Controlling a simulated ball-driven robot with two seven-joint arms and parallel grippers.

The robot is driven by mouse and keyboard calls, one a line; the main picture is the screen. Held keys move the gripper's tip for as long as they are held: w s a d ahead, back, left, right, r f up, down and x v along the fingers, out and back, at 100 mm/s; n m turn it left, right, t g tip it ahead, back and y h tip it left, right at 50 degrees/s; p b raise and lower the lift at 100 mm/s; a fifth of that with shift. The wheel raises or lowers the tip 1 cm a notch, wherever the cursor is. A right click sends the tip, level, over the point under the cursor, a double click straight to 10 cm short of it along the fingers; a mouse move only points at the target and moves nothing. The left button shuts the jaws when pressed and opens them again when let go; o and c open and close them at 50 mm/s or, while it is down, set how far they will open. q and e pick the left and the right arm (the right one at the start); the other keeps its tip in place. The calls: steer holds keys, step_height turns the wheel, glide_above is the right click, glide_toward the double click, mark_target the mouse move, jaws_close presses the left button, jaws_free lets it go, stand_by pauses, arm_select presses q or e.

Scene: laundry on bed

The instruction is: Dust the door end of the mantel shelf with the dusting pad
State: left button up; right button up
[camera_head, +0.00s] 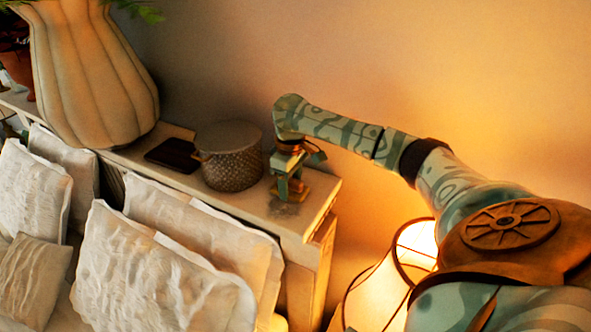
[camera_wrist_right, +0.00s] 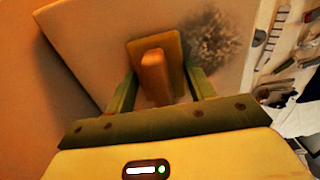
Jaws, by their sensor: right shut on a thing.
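The mantel shelf (camera_head: 322,184) runs behind the pillows, and its bare end also shows in the right wrist view (camera_wrist_right: 90,35). My right gripper (camera_head: 287,187) points down over that end. It is shut on the dusting pad (camera_head: 299,191), a yellowish plate with an orange-brown handle block, clear between the fingers in the right wrist view (camera_wrist_right: 153,72). The pad is at the shelf top; I cannot tell whether it touches. A dark grey dust patch (camera_head: 284,209) lies right beside the pad, and it also shows in the right wrist view (camera_wrist_right: 213,46). My left gripper is out of view.
A speckled lidded pot (camera_head: 232,160) stands on the shelf close to the gripper. A dark flat object (camera_head: 174,154) and a large ribbed vase (camera_head: 92,70) are farther left. White pillows (camera_head: 150,270) lie in front. A lit lamp (camera_head: 385,285) stands below my right arm.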

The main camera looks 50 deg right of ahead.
mark_target(263, 215)
steer(key=shift+s+a+f, duration=0.1)
steer(key=shift+s+a, duration=0.15)
steer(key=shift+a, duration=0.35)
steer(key=shift+s+a+f, duration=0.1)
steer(key=shift+s+a, duration=0.1)
steer(key=shift+a, duration=0.4)
steer(key=shift+s+a, duration=0.25)
steer(key=shift+a, duration=0.35)
steer(key=shift+s+a+r, duration=0.1)
steer(key=shift+s+a, duration=0.2)
steer(key=shift+a, duration=0.8)
steer(key=shift+s+a+r, duration=0.1)
steer(key=shift+s+a, duration=0.15)
steer(key=shift+a, duration=0.85)
steer(key=shift+s+a+r, duration=0.1)
steer(key=shift+s+a, duration=0.2)
steer(key=shift+a, duration=0.8)
steer(key=shift+w+a+f, duration=0.15)
steer(key=shift+w, duration=0.85)
steer(key=shift+w+d, duration=0.55)
steer(key=shift+d, duration=1.35)
steer(key=shift+w+d, duration=0.5)
steer(key=shift+d, duration=1.35)
steer(key=shift+w+d, duration=0.55)
steer(key=shift+d, duration=1.35)
steer(key=shift+r, duration=3.05)
